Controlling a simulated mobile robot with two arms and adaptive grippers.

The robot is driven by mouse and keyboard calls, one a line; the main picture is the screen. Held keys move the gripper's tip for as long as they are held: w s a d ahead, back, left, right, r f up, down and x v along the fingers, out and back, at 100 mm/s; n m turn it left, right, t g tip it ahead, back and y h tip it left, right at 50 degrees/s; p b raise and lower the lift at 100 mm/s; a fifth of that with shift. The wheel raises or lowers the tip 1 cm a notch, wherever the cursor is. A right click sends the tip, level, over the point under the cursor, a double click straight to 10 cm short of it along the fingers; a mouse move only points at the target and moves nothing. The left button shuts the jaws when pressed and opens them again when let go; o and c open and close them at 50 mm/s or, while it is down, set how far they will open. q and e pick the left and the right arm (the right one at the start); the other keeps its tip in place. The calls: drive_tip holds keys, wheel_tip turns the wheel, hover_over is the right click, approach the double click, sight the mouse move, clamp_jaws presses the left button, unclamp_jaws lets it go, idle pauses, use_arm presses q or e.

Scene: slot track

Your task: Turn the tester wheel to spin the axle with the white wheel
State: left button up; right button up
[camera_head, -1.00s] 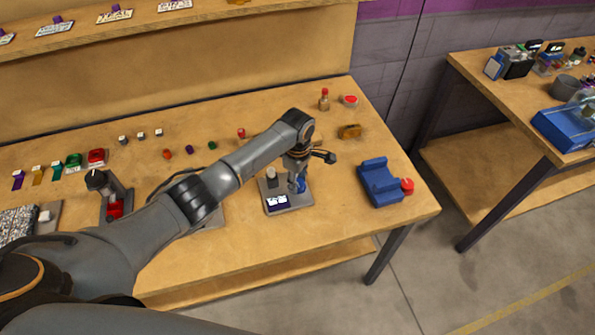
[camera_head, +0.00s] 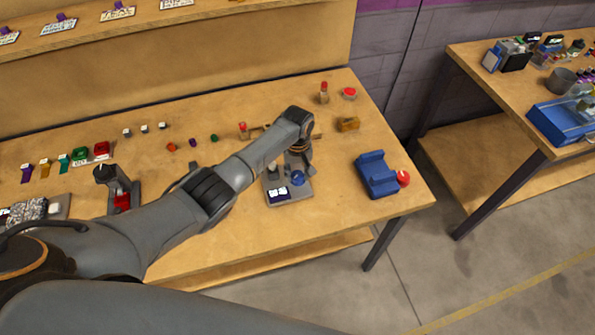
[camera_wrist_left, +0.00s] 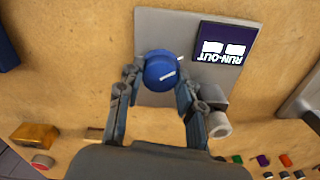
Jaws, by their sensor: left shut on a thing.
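The run-out tester is a grey plate (camera_head: 290,200) with a dark label, and its plate also shows in the left wrist view (camera_wrist_left: 180,30). Its blue tester wheel (camera_wrist_left: 162,70) has a white mark on top and shows in the head view (camera_head: 298,178). My left gripper (camera_wrist_left: 158,82) has its fingers on both sides of the blue wheel and is shut on it, from above. Beside it on the plate is a grey block with a pale round part (camera_wrist_left: 219,124); I cannot tell whether this is the white wheel on its axle. My right gripper is not in view.
A blue cradle (camera_head: 376,175) with a red knob stands to the right near the table edge. A brown block (camera_head: 348,124) and a red button (camera_head: 349,93) lie behind it. A grey fixture with a red part (camera_head: 122,200) stands to the left. Small coloured parts line the back.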

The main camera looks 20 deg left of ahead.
use_arm(q)
drive_tip(key=m, duration=0.4)
drive_tip(key=shift+s+f+m, duration=0.1)
drive_tip(key=shift+s+m, duration=0.05)
drive_tip(key=shift+m, duration=0.15)
drive_tip(key=m, duration=1.4)
drive_tip(key=shift+m, duration=0.4)
drive_tip(key=o, duration=1.2)
drive_tip(key=shift+c, duration=0.2)
